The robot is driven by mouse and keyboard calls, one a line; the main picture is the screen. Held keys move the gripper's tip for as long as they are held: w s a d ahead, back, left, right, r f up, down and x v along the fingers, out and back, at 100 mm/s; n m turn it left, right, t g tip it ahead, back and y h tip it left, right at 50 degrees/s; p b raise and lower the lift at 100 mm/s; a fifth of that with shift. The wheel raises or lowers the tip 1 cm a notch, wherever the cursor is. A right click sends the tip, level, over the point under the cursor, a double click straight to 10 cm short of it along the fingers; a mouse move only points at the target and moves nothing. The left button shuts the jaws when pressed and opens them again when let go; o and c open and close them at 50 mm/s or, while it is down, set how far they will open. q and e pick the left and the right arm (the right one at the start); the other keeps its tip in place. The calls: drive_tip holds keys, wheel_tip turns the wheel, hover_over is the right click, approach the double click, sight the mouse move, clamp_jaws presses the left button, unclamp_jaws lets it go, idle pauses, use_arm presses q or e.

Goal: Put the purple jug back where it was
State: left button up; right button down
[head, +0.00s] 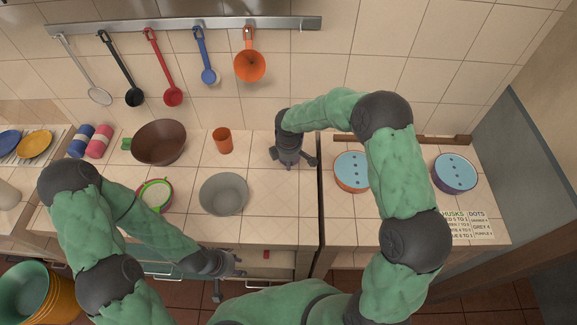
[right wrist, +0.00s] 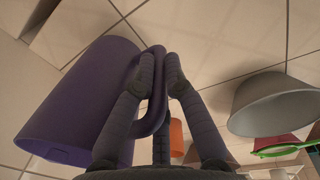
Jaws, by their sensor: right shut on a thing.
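The purple jug (right wrist: 80,100) is in the right wrist view, at the left, with its handle between the fingertips of my right gripper (right wrist: 160,72). That gripper is shut on the handle. In the head view my right gripper (head: 291,160) is above the counter, right of the orange cup; I cannot clearly make out the jug there. My left gripper (head: 230,276) is low, at the counter's front edge, with its fingers apart and nothing seen between them.
A brown bowl (head: 160,141), orange cup (head: 223,141), grey bowl (head: 223,195) and green-rimmed bowl (head: 155,195) stand left of my right gripper. Two blue-lidded canisters (head: 351,170) (head: 455,172) and a sign (head: 467,224) are on the right counter. Utensils hang from a rail (head: 180,25).

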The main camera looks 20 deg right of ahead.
drive_tip(key=shift+f, duration=1.1)
drive_tip(key=shift+f, duration=0.15)
drive_tip(key=c, duration=1.3)
unclamp_jaws()
wheel_tip(320, 180, up, 12)
drive_tip(key=s, duration=0.1)
drive_tip(key=shift+a, duration=0.2)
